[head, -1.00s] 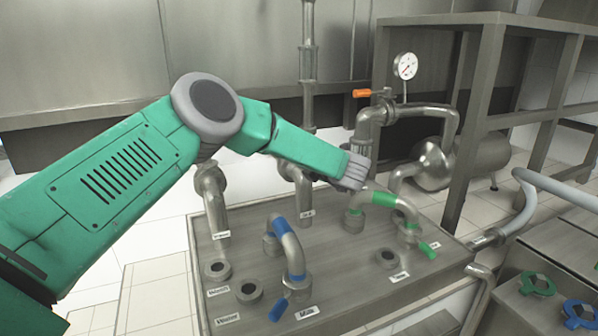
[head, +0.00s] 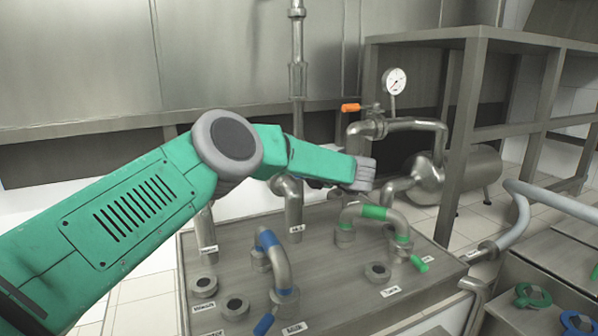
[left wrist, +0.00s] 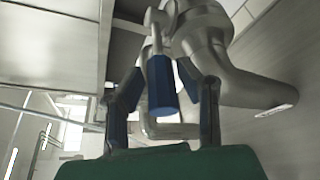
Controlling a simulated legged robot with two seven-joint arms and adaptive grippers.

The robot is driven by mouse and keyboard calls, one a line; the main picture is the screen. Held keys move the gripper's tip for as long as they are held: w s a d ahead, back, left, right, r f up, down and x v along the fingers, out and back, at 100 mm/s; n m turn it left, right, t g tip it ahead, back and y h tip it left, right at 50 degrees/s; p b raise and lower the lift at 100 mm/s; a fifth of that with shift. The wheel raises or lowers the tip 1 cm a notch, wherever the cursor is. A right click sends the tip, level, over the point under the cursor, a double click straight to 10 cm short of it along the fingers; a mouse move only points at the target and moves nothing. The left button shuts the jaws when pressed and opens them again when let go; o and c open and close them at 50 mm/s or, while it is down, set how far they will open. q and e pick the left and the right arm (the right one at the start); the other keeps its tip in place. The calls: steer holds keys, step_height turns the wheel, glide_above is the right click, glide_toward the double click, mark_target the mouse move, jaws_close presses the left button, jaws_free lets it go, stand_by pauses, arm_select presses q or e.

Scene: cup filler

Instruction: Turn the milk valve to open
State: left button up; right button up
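In the left wrist view a blue valve handle (left wrist: 162,88) on a metal stem stands between the two blue-padded fingers of my left gripper (left wrist: 165,75). The fingers are apart, with gaps visible on both sides of the handle. My right gripper is not in view.
The steel panel (head: 330,280) carries several ports and pipes. A green-banded pipe (head: 375,212) with a green handle (head: 420,264) is at right. An orange handle (head: 351,107) and a gauge (head: 395,81) stand behind. A metal frame (head: 462,130) stands at right.

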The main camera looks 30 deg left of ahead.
arm_select(q)
steer(key=shift+o, duration=0.3)
steer(key=shift+w+d, duration=0.1)
steer(key=shift+d, duration=0.15)
steer(key=shift+a+f, duration=0.1)
steer(key=shift+s+d, duration=0.3)
steer(key=shift+d, duration=0.2)
steer(key=v, duration=1.1)
steer(key=shift+w+d, duration=0.2)
steer(key=shift+w, duration=0.05)
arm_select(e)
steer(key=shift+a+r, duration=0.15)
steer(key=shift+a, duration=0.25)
